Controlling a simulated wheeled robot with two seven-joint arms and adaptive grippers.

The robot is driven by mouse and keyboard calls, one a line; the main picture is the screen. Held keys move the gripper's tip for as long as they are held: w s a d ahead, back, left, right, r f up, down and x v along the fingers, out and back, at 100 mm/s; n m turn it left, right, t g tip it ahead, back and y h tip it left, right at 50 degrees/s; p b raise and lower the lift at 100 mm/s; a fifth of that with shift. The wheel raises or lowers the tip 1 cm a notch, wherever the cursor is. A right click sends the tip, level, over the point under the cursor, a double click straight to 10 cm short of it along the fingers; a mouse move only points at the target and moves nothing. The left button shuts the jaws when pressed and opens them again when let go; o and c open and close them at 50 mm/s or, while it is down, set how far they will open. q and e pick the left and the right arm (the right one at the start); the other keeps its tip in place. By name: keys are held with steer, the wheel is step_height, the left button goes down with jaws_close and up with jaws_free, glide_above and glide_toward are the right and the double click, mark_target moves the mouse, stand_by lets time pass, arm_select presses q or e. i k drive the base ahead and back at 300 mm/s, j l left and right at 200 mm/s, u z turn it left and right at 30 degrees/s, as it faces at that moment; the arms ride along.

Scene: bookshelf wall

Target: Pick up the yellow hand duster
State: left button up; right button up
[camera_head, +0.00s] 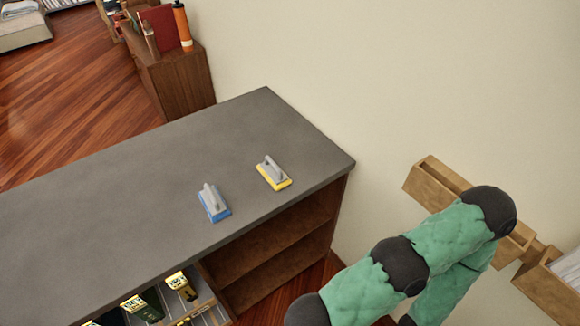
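A hand duster with a yellow base and a grey handle (273,173) lies on the dark grey counter top (120,205), near its right end. A similar duster with a blue base and grey handle (213,202) lies to its left and a little nearer, apart from it. Nothing touches the yellow duster. My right arm, in green padding with dark joints, shows at the lower right, well away from both dusters. Its gripper is not in the picture. My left arm and gripper are not in the picture either.
Under the counter are open wooden shelves (275,245) and a compartment with yellow-and-black boxes (142,304). Wooden wall boxes (436,184) are close to my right arm. A wooden cabinet (183,82) stands behind the counter. The counter's left part is clear.

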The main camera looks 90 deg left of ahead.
mark_target(278, 180)
steer(key=u, duration=3.1)
steer(key=i+l+u, duration=0.1)
steer(key=l+u, duration=0.3)
steer(key=j, duration=0.1)
